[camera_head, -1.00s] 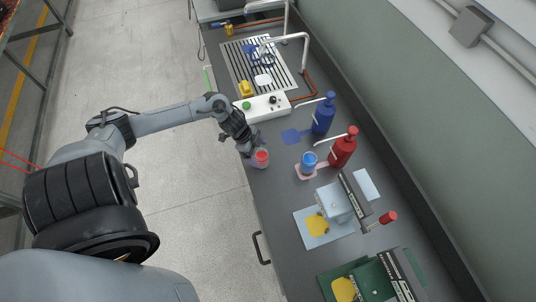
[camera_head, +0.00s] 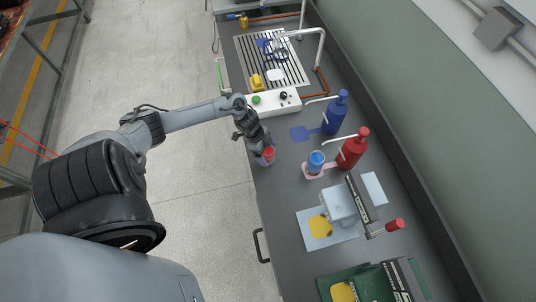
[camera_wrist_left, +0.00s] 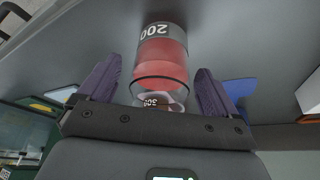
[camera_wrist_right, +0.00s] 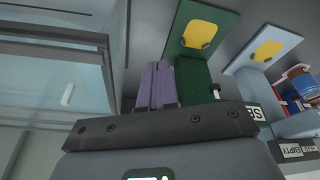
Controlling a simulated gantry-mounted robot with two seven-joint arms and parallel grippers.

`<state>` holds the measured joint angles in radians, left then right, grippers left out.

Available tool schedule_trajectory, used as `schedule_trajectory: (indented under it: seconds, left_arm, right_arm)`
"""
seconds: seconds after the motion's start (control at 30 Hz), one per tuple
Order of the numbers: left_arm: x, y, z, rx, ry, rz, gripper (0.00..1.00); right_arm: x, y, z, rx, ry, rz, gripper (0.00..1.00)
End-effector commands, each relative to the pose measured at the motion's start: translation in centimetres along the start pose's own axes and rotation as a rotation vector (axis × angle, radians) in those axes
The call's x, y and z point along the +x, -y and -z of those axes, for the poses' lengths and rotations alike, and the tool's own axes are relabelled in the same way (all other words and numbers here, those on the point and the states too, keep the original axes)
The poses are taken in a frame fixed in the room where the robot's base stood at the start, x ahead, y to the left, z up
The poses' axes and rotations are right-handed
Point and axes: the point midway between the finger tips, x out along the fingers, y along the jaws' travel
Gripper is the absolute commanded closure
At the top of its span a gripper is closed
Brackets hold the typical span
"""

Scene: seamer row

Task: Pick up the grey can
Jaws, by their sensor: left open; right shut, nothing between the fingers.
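A small see-through grey container with red inside (camera_head: 268,153) stands on the dark counter near its left edge. In the left wrist view this container (camera_wrist_left: 161,58) shows a grey band marked "200" and a red middle. I see no other plainly grey can. My left gripper (camera_head: 262,147) is at the container; in the left wrist view its purple fingers are open, one on each side, with visible gaps. My right gripper (camera_wrist_right: 157,85) is shut and empty in the right wrist view, and is out of the head view.
A blue cup (camera_head: 316,158) stands on a pink pad, near a blue bottle (camera_head: 335,113) and a red bottle (camera_head: 352,149). A white control box (camera_head: 275,101) lies beyond the container. Light-blue (camera_head: 341,204) and green (camera_head: 367,284) machines stand nearer. A handle (camera_head: 260,246) juts from the counter's left side.

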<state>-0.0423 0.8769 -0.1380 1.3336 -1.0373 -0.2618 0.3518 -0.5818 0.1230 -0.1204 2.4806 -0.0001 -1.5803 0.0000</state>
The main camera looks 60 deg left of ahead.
Motion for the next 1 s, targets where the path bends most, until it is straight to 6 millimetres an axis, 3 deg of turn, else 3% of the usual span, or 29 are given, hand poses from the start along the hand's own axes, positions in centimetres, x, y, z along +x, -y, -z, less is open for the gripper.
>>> schedule_trajectory:
  seconds: [0.2, 0.47, 0.87, 1.0]
  left_arm:
    - [2.0, 0.1, 0.0, 0.0, -0.001, 0.001, 0.08]
    - [2.1, 0.0, -0.1, 0.001, 0.001, 0.001, 0.08]
    - [2.1, 0.0, -0.1, 0.001, 0.001, 0.001, 0.69]
    - [2.0, 0.1, 0.0, 0.001, 0.0, 0.002, 0.69]
  right_arm:
    - [0.3, -0.1, 0.0, -0.001, -0.001, -0.002, 1.0]
    - [0.3, 0.0, 0.0, -0.001, -0.002, -0.001, 1.0]
    - [0.3, 0.1, 0.0, 0.006, -0.003, 0.004, 1.0]
    - [0.3, 0.1, 0.0, 0.007, -0.003, 0.005, 1.0]
